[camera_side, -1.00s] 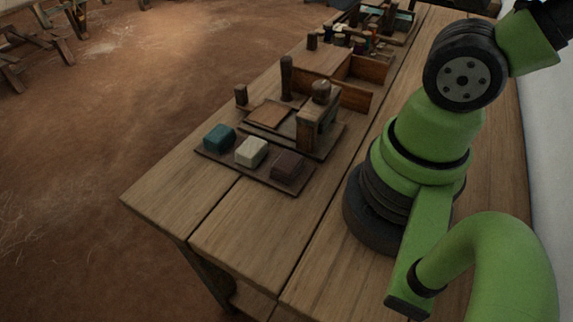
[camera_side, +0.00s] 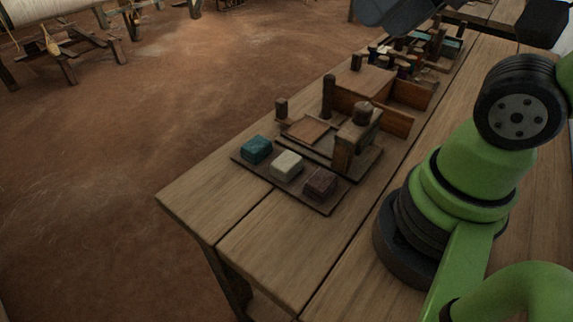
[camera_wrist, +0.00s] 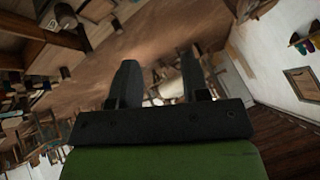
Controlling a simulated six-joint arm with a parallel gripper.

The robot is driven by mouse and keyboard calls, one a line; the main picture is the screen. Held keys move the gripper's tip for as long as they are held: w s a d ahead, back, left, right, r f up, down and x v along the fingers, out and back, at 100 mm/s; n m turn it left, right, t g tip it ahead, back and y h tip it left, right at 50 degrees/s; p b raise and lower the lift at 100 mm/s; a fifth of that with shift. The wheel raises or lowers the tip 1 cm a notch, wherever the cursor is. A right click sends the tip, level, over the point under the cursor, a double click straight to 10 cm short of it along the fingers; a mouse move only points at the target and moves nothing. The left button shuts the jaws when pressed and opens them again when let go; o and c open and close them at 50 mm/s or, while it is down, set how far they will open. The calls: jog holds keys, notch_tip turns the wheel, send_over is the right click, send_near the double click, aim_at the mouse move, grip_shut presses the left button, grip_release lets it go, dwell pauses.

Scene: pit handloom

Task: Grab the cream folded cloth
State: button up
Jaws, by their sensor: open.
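The cream folded cloth (camera_side: 287,165) is a small pale block in the middle of a row of three on a thin dark board (camera_side: 327,208). A teal folded cloth (camera_side: 256,149) lies to its left and a dark maroon one (camera_side: 320,184) to its right, with small gaps between. In the wrist view my gripper (camera_wrist: 158,80) has its two dark fingers apart, with nothing held between them. The wrist view looks out over the room and does not show the cream cloth. In the side view the fingers cannot be made out clearly.
A wooden block stand (camera_side: 357,138) and a dark upright peg (camera_side: 328,96) stand just behind the cloths. A wooden box (camera_side: 395,120) and several spools lie further back. The bench front (camera_side: 215,200) is bare. A loom (camera_side: 60,45) stands across the floor.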

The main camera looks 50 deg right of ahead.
jog(key=o, duration=1)
jog(key=shift+c, duration=0.2)
jog(key=n+g+h, duration=0.2)
jog(key=n+g, duration=0.1)
jog(key=g, duration=0.4)
send_over(290, 166)
notch_tip(290, 166, down, 17)
jog(key=shift+n, duration=0.5)
notch_tip(290, 166, down, 7)
jog(key=shift+d+f, duration=0.1)
jog(key=shift+f, duration=3)
